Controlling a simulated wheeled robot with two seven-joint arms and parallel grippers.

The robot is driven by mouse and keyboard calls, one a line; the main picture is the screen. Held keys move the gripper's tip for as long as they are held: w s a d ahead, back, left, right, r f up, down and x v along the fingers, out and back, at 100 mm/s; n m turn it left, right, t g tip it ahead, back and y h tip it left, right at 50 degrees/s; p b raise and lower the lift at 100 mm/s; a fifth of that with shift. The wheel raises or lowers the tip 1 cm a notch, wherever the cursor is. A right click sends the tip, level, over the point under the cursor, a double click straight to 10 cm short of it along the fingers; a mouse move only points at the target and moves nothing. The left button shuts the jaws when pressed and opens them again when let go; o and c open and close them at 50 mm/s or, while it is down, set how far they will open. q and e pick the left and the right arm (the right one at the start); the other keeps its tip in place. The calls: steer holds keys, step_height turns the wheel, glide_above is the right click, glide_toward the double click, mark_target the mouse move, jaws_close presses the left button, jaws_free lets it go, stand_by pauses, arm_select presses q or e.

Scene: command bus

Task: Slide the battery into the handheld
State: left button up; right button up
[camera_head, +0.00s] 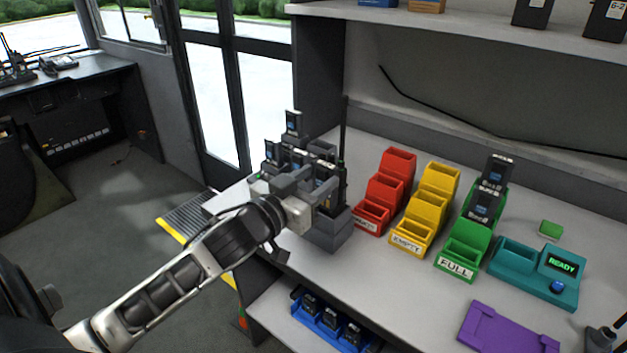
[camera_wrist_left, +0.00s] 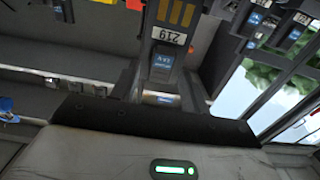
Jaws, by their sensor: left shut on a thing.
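The dark handheld (camera_head: 341,181) with a tall antenna stands upright in a grey block (camera_head: 328,236) near the table's left edge. In the left wrist view its back shows gold contact strips and a white label reading 219 (camera_wrist_left: 170,37). My left gripper (camera_head: 318,192) is at the handheld's near side, shut on a dark battery with a blue label (camera_wrist_left: 163,62). The battery lines up with the label and strips in the left wrist view; I cannot tell whether it touches the handheld or how deep it sits. My right gripper is not in view.
Several other devices (camera_head: 292,123) stand close behind the gripper. Red (camera_head: 372,217), yellow (camera_head: 407,239) and green (camera_head: 462,253) stepped bins stand to the right; the green one, labelled FULL, holds batteries. A teal READY tester (camera_head: 520,277) and purple tray (camera_head: 505,330) lie further right.

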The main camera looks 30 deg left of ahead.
arm_select(q)
steer(key=shift+f+b, duration=0.7)
steer(key=shift+f, duration=0.55)
steer(key=shift+f, duration=0.3)
steer(key=o, duration=1.1)
steer(key=s+a+b, duration=0.1)
steer(key=s, duration=1.5)
steer(key=shift+w+a, duration=0.1)
